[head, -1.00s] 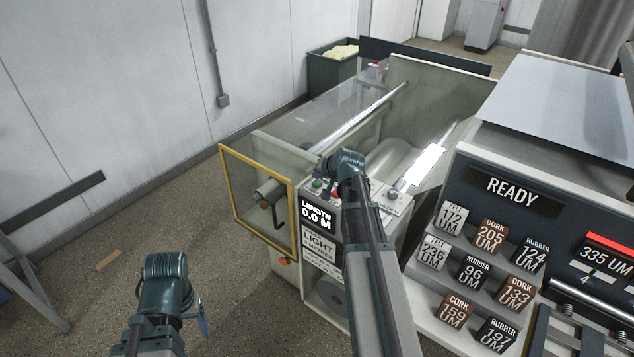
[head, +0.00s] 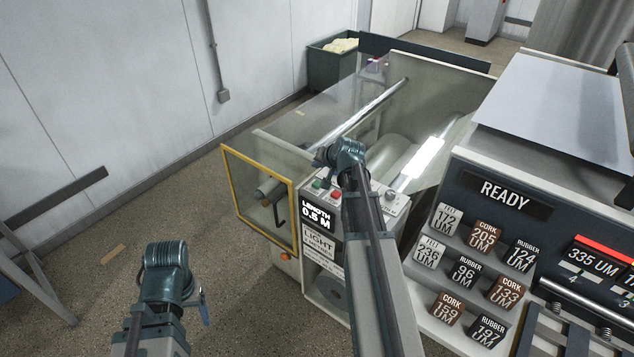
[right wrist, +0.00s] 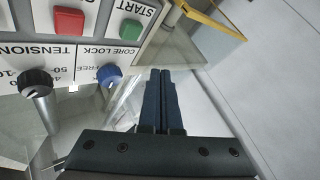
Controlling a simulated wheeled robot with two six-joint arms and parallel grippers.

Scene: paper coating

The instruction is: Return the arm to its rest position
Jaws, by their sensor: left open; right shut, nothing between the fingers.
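My right arm reaches up over the coating machine's control panel (head: 390,203). Its gripper (head: 324,156) hangs in front of the clear cover, above the panel's buttons. In the right wrist view the two dark fingers (right wrist: 161,75) are together with nothing between them, apart from the START button (right wrist: 130,29), the red button (right wrist: 68,22) and the blue CORE LOCK knob (right wrist: 109,74). My left gripper (head: 203,312) is at the lower left over open floor, holding nothing that I can see; its fingers are mostly hidden behind the wrist.
The yellow-framed guard (head: 262,200) stands left of the panel. The LENGTH display (head: 317,214) reads 0.5 M. A rack of labelled blocks (head: 485,237) and a READY screen (head: 505,196) are at the right. Floor at the left is mostly clear.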

